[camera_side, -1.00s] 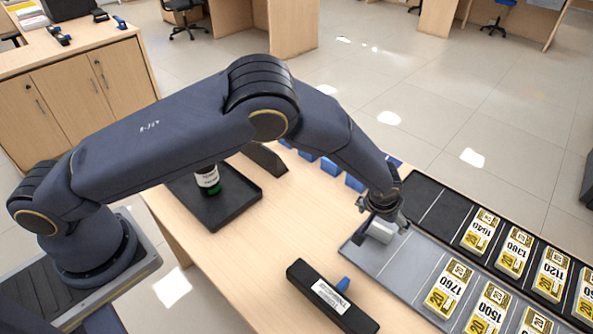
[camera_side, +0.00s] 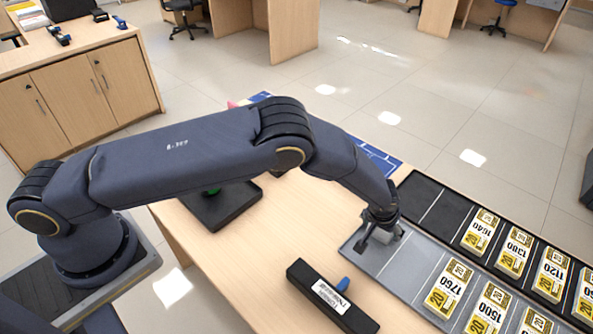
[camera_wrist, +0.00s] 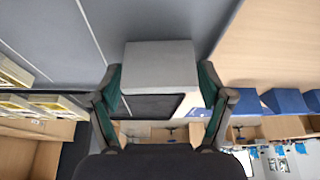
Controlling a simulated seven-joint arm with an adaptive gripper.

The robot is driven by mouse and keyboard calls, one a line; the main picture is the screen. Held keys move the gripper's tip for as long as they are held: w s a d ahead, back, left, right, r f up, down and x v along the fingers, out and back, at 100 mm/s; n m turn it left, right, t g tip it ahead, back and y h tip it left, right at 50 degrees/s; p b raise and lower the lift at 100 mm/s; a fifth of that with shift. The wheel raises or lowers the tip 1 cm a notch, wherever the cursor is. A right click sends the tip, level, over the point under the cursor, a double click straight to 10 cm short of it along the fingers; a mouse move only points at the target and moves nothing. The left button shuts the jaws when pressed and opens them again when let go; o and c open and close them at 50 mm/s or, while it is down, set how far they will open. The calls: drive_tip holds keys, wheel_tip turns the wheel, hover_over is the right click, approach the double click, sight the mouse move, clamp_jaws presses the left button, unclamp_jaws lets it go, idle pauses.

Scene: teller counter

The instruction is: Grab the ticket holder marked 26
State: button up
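My gripper (camera_side: 378,236) is low over the left part of the grey tray section (camera_side: 412,262). A plain light grey block (camera_wrist: 160,54) sits between the fingers of my gripper (camera_wrist: 160,76) in the wrist view. One finger is on each side, and narrow gaps seem to show. In the side view the same block is partly hidden by the fingers. No number is legible on its visible faces, and I cannot read a 26 on anything. The yellow and white holders in the tray read 1760 (camera_side: 448,289), 1500 (camera_side: 489,309) and 1640 (camera_side: 480,231), among several others.
A black bar with a white label and blue knob (camera_side: 322,290) lies on the wooden counter (camera_side: 262,270) in front of the tray. Blue blocks (camera_wrist: 285,101) show at the right in the wrist view.

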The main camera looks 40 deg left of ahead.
drive_tip(key=c, duration=0.8)
drive_tip(key=shift+r, duration=0.1)
